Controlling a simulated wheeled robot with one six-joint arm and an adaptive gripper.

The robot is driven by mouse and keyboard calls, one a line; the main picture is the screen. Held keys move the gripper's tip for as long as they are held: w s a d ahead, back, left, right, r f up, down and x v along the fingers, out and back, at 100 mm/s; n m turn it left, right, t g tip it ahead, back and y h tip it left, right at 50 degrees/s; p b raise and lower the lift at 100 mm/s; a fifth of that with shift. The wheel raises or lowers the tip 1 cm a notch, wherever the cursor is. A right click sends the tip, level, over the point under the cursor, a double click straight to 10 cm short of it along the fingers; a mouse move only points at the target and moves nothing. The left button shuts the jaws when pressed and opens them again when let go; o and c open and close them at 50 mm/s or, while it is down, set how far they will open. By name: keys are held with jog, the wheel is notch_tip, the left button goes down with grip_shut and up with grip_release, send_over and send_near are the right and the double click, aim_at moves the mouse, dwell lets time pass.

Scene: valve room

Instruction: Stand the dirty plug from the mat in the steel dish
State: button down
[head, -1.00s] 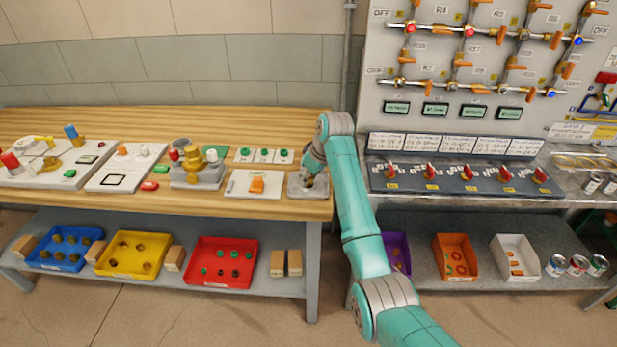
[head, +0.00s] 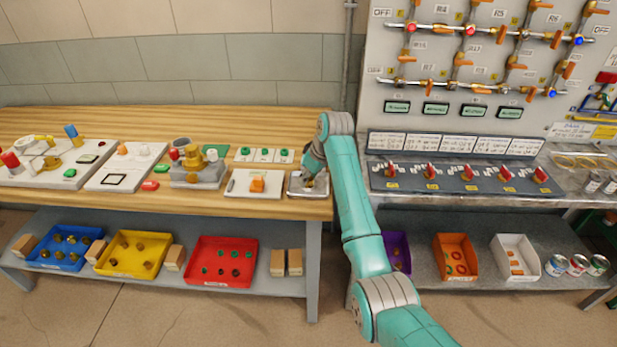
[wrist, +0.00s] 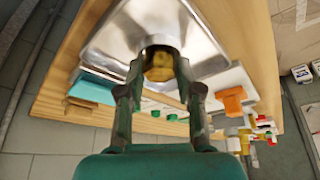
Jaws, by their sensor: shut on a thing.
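The steel dish (head: 296,187) is at the right end of the wooden bench, and its shiny surface fills the upper part of the wrist view (wrist: 205,62). My gripper (wrist: 160,70) is shut on a brownish-yellow plug (wrist: 158,66), which is held between the fingertips over the dish. In the head view my gripper (head: 309,183) is low at the dish, partly hidden by my own arm. The plug's far end is hidden from the wrist camera, so I cannot tell whether it touches the dish.
A white board with an orange part (head: 257,185) lies just left of the dish. Behind it are several green plugs on white plates (head: 264,155). A grey fixture with a yellow valve (head: 197,165) stands farther left. The valve panel (head: 480,60) rises at the right.

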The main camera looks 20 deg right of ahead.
jog(key=c, duration=0.7)
grip_release()
jog(key=shift+s+d+f, duration=0.1)
jog(key=shift+s+f, duration=0.05)
jog(key=shift+f, duration=0.3)
jog(key=shift+d+r, duration=0.1)
jog(key=shift+r, duration=0.05)
jog(key=shift+r, duration=0.2)
jog(key=shift+r, duration=4)
